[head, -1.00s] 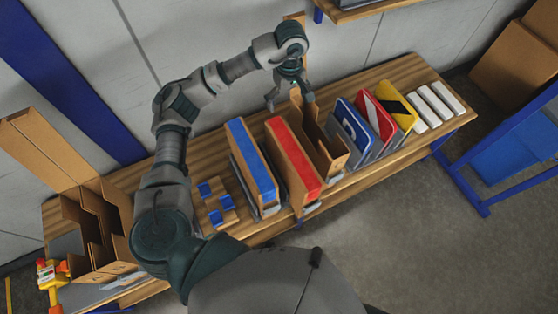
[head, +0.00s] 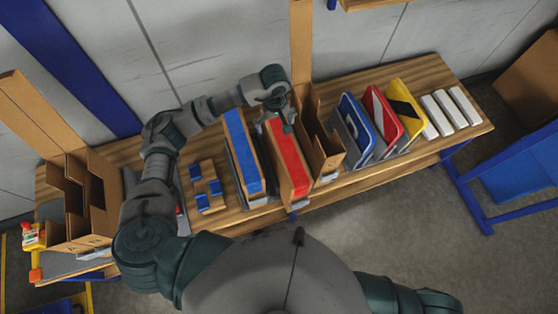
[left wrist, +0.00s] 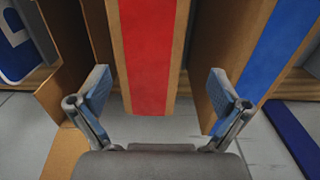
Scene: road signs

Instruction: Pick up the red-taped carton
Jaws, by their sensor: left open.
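The red-taped carton (head: 289,158) stands upright on the wooden bench, a brown box with a wide red strip along its top. It also shows in the left wrist view (left wrist: 148,50), its red strip between the two fingers. My left gripper (head: 282,118) is at the carton's far end in the head view. In the left wrist view my left gripper (left wrist: 158,85) is open, with one finger on each side of the carton and visible gaps to it. I cannot tell its exact height over the carton. My right gripper is not in view.
A blue-taped carton (head: 243,150) stands just left, and an open brown divider box (head: 324,140) close on the right. Blue, red and yellow signs (head: 355,123) stand in a rack farther right. A wooden holder with blue blocks (head: 207,187) and a compartment box (head: 85,240) lie left.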

